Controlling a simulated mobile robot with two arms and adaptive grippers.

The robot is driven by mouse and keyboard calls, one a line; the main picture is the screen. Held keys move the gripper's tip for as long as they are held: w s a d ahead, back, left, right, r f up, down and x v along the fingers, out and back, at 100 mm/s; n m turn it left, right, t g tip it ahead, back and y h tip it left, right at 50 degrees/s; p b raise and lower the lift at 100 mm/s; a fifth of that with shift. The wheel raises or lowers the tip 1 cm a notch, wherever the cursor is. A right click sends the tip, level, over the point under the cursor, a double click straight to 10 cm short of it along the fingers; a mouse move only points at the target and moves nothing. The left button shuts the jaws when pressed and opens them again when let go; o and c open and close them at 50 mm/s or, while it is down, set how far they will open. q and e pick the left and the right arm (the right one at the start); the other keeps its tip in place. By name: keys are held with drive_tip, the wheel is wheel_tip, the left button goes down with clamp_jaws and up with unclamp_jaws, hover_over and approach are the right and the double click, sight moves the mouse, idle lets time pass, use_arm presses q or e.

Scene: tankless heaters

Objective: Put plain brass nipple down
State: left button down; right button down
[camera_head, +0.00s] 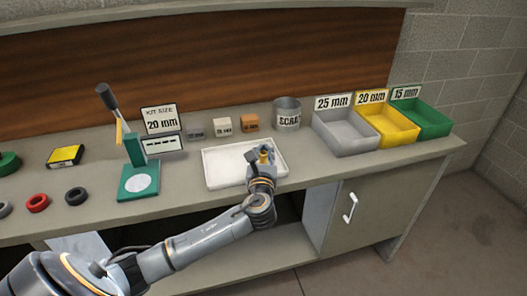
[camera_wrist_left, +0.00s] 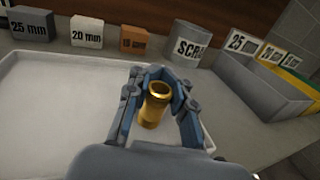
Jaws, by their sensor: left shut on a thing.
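The plain brass nipple (camera_wrist_left: 154,106) is a short gold tube with an open top, upright between the fingers of my left gripper in the left wrist view. My left gripper (camera_head: 263,157) is shut on it, over the right part of the white tray (camera_head: 222,180) in the head view. The tray also shows in the left wrist view (camera_wrist_left: 60,110). I cannot tell whether the nipple's lower end touches the tray. My right gripper is not in view.
Behind the tray stand small marked blocks and a grey scrap can (camera_head: 287,113). To the right are a grey bin (camera_head: 345,132), a yellow bin (camera_head: 388,126) and a green bin (camera_head: 425,118). A green press (camera_head: 138,180) stands left of the tray. The tray's left part is bare.

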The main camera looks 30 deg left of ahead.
use_arm(q)
drive_tip(key=c, duration=1.1)
unclamp_jaws()
drive_tip(key=shift+f, duration=0.1)
drive_tip(key=shift+c, duration=0.2)
drive_tip(key=v, duration=1.2)
